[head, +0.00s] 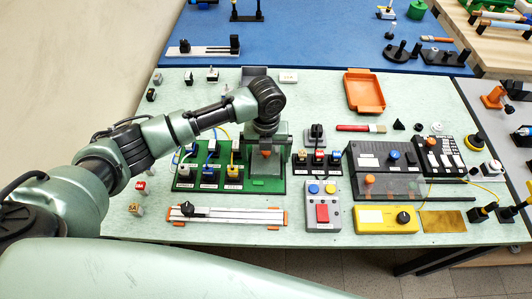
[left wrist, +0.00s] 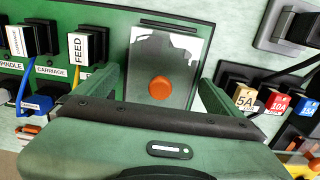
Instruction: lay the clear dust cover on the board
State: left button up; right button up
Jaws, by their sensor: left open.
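The green board (head: 215,185) lies on the table left of centre, with labelled plugs and blue and yellow leads on its left part. A pale plate with an orange knob (left wrist: 160,87), which looks like the clear dust cover (left wrist: 145,55), is over the board's right end. It looks flat, but I cannot tell whether it is fully seated. My left gripper (head: 267,150) is right above it, pointing down. In the left wrist view, its open fingers (left wrist: 158,82) stand on either side of the knob, apart from it. My right gripper is not in view.
Right of the board are a fuse strip (head: 318,170), a grey button box (head: 322,215), a dark panel (head: 350,157) and a yellow box (head: 375,222). A white rail (head: 230,216) lies in front. An orange tray (head: 365,92) stands behind.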

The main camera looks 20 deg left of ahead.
pick_arm(q)
notch_tip(320, 180, up, 12)
jog(key=b, duration=0.1)
jog(key=shift+r, duration=0.15)
dwell(0.6)
